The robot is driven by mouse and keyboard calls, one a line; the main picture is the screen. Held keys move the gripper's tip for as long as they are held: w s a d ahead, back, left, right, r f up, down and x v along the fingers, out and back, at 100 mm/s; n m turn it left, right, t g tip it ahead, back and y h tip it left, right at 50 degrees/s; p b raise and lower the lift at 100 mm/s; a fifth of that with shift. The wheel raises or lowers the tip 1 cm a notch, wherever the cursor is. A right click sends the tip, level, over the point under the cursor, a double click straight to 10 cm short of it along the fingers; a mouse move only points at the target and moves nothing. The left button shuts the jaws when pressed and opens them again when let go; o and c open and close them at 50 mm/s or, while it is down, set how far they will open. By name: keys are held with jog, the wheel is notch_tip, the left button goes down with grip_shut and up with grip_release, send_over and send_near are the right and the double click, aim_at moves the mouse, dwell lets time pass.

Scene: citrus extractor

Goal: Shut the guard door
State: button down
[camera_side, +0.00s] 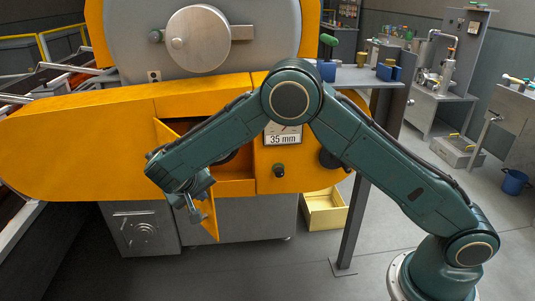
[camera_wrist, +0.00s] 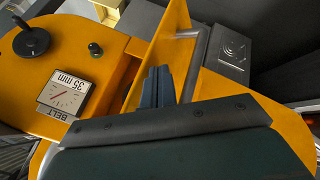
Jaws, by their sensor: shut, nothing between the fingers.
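The guard door (camera_side: 210,226) is an orange panel on the front of the orange machine housing. It stands open, swung out from an opening (camera_side: 236,172). My forearm hides much of the door and part of the opening in the side view. My gripper (camera_side: 197,212) is in front of the door's lower part, with its fingers pointing down. The fingers are together and empty, close to the door. I cannot tell whether they touch it.
A "35 mm" gauge (camera_side: 283,137), a dark green knob (camera_side: 279,170) and a black knob (camera_side: 329,159) are right of the opening. A yellow bin (camera_side: 324,210) stands on the floor beside a table leg (camera_side: 354,225). The floor before the machine is clear.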

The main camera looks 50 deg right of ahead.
jog(key=shift+d, duration=0.15)
jog(key=shift+s+d+n, duration=0.15)
jog(key=shift+d+n, duration=0.05)
jog(key=shift+d, duration=0.4)
jog(key=shift+s+d+n, duration=0.15)
jog(key=shift+d+n, duration=0.05)
jog(key=shift+d, duration=0.35)
jog(key=shift+w+d+n+t+y, duration=0.45)
jog(key=shift+w+d+n, duration=0.45)
jog(key=shift+d, duration=3.3)
jog(key=shift+w+d+n+t+y, duration=0.4)
jog(key=shift+w+d+n, duration=0.45)
jog(key=shift+d, duration=3.3)
jog(key=shift+w+d+n+t+y, duration=0.55)
jog(key=shift+w+d, duration=0.55)
jog(key=shift+d, duration=3.1)
jog(key=shift+s+a, duration=0.1)
jog(key=s+f+v, duration=0.1)
jog(key=s+v, duration=0.1)
jog(key=v, duration=1)
jog(key=shift+a+f, duration=0.3)
